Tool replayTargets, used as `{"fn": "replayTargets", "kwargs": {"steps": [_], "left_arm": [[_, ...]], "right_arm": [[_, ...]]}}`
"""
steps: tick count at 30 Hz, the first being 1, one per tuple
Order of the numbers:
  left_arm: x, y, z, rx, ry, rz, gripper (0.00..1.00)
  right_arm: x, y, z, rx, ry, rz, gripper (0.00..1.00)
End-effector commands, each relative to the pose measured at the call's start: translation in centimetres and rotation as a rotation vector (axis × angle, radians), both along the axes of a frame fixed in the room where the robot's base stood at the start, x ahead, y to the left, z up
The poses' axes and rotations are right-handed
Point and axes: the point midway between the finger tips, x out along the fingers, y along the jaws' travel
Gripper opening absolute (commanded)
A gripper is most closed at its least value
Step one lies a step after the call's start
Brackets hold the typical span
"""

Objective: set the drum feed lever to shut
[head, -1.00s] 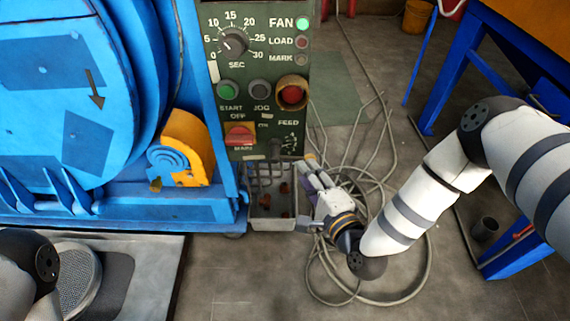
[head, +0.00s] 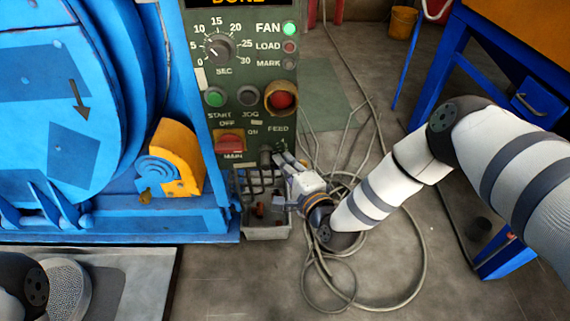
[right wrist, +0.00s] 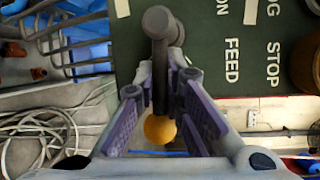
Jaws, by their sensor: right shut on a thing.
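The feed lever (right wrist: 158,60) is a dark grey bar with a thick round hub, below the FEED label on the green control panel (head: 240,120). In the head view its hub (head: 265,157) shows beside my fingertips. My right gripper (right wrist: 160,105) is shut on the lever, with one purple-padded finger on each side of its bar. It also shows in the head view (head: 282,160), reaching in from the right. An orange ball (right wrist: 160,129) shows between the fingers, apparently the lever's knob. The fingers hide the lever's setting in the head view. My left gripper is out of view.
The blue drum machine (head: 60,110) with a yellow-orange guard (head: 172,160) stands left of the panel. A grey bin (head: 268,234) sits below. Loose cables (head: 410,290) lie on the floor. A blue-legged table (head: 420,100) stands at right.

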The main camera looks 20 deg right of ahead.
Motion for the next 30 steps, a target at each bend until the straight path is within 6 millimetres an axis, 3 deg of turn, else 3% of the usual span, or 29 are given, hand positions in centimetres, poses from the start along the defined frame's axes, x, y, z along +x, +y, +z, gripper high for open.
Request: {"fn": "replayTargets", "kwargs": {"steps": [11,30], "left_arm": [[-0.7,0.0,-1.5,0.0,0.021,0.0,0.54],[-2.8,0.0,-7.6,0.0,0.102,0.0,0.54]], "right_arm": [[-0.1,0.0,-1.0,0.091,-0.023,-0.001,0.0],[0.2,0.9,-3.2,0.546,-0.15,-0.001,0.0]]}}
